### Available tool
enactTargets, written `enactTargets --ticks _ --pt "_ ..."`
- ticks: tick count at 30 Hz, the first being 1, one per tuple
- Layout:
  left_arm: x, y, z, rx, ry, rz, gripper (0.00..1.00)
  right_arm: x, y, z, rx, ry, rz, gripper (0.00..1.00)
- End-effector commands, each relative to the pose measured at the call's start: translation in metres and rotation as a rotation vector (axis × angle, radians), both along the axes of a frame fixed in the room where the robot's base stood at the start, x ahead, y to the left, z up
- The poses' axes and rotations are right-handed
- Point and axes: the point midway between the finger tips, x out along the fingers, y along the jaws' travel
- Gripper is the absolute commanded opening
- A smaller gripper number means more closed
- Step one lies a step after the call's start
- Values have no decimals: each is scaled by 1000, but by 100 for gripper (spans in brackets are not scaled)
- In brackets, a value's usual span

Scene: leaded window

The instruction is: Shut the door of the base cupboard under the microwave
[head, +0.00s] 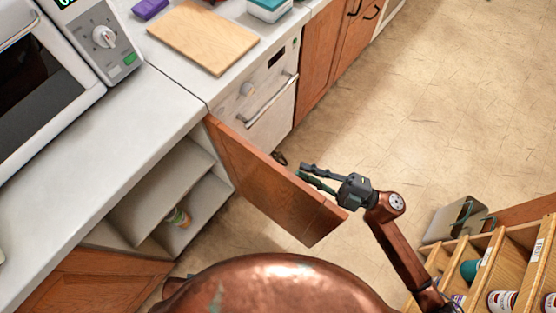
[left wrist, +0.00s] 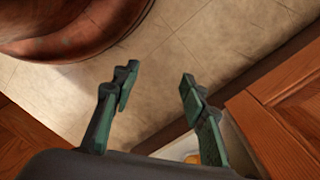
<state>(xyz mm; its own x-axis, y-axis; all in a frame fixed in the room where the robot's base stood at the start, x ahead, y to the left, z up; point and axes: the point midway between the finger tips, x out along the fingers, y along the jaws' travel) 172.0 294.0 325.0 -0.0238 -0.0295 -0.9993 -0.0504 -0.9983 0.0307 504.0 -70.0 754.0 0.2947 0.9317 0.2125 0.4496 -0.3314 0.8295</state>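The base cupboard under the microwave (head: 45,75) stands open. Its brown wooden door (head: 265,180) swings out into the room, with its hinge side at the counter by the white oven. A dark handle (head: 279,158) shows at the door's outer face. My right gripper (head: 300,171) is on that outer side, close to the door's top edge, its fingers apart and empty. I cannot tell whether it touches the door. My left gripper (left wrist: 157,78) shows in the left wrist view, open and empty over the floor, beside a wooden cupboard front (left wrist: 285,105). The head view does not clearly show it.
The white oven (head: 265,105) adjoins the door. A wooden rack (head: 510,250) with cans stands at the lower right. Tiled floor (head: 430,110) beyond the door is clear.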

Motion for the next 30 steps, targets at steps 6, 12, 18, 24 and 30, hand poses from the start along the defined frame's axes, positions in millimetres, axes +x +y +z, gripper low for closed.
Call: enactTargets --ticks 6,12,18,24,30 --pt "3 -3 18 -7 -1 -5 40 6 27 5 0 -8 11 13" --pt "5 -6 40 -12 0 -3 40 15 55 11 0 -5 9 13" --pt "5 -8 52 -15 -1 -2 40 20 70 15 -1 -5 7 13" --pt "5 -8 54 -16 0 -2 40 20 72 16 -2 -4 6 13" --pt "5 -8 54 -16 0 -2 40 20 71 16 -2 -4 6 6"
